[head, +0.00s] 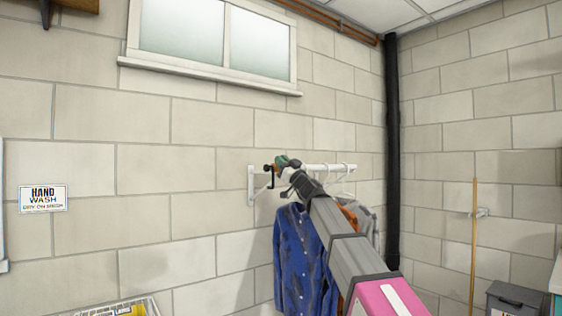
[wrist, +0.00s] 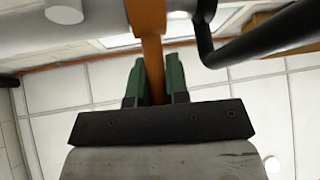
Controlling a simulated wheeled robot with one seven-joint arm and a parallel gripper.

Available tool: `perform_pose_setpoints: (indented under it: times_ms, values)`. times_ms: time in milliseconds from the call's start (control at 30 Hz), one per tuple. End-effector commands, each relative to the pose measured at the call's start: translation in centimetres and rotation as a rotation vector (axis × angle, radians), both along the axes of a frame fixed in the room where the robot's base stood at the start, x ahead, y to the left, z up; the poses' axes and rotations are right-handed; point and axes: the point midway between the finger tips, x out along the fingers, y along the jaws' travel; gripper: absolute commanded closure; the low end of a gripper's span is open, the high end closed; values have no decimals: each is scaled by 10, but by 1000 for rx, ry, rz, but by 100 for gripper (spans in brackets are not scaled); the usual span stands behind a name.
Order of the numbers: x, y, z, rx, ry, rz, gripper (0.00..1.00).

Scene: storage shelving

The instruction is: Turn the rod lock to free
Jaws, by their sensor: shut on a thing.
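The rod lock shows as an orange lever (wrist: 148,22) that hangs from the white rod (wrist: 95,20) across the top of the wrist view. My gripper (wrist: 156,64) has its green fingers on both sides of the lever and is shut on it. In the head view my gripper (head: 288,161) is at the left part of the wall rod (head: 318,167), close to its white bracket (head: 252,187). The lock itself is mostly hidden there, and I cannot tell its setting.
A blue shirt (head: 298,262) and other clothes hang below the rod, partly behind my arm. A black bent bar (wrist: 205,35) lies right of the lever in the wrist view. A black pipe (head: 392,150) runs down the corner. A wooden pole (head: 474,240) leans at the right.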

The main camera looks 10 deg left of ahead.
Motion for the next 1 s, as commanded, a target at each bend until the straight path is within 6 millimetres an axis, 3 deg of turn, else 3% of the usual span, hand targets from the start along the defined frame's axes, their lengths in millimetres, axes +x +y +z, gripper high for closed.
perform_pose_setpoints:
  times_ms: [867,900,967,1000]
  values:
    - [-3,-2,-6,79,-70,0,100]
    - [-3,-2,-6,79,-70,0,75]
    - [-3,-2,-6,79,-70,0,59]
    - [-3,-2,-6,79,-70,0,59]
